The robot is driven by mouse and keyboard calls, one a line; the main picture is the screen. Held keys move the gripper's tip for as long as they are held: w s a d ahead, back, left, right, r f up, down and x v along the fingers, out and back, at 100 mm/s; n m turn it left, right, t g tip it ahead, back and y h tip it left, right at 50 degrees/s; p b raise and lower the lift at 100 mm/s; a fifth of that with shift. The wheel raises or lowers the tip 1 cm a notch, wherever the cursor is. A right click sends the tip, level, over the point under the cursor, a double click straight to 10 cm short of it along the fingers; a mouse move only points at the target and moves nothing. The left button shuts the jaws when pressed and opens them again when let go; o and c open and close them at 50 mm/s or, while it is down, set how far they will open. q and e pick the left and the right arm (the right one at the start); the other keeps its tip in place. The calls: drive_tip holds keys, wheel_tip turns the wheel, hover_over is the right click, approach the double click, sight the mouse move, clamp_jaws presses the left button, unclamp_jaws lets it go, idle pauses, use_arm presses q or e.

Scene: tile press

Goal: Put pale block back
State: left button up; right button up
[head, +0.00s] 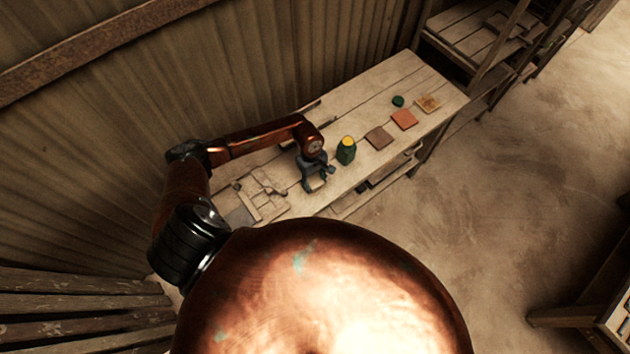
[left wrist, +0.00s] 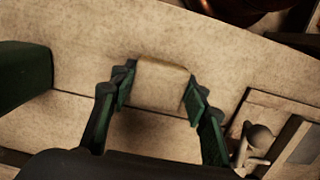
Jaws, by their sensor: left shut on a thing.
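In the left wrist view the gripper (left wrist: 156,95) is shut on the pale block (left wrist: 161,82), whose pale top shows between the two fingers. The block's colour is close to the bench top's, and I cannot tell whether it touches the bench. In the head view I cannot make the block out. The pale wooden press-like frame (head: 262,199) lies on the bench left of the gripper. My right gripper is not in view.
A corrugated wall runs behind.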

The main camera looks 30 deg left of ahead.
use_arm(q)
drive_tip(key=shift+f, duration=0.1)
drive_tip(key=shift+f, duration=0.1)
drive_tip(key=o, duration=0.7)
drive_tip(key=shift+b, duration=0.3)
drive_tip(key=shift+c, duration=0.2)
drive_tip(key=o, duration=0.4)
drive_tip(key=shift+o, duration=0.2)
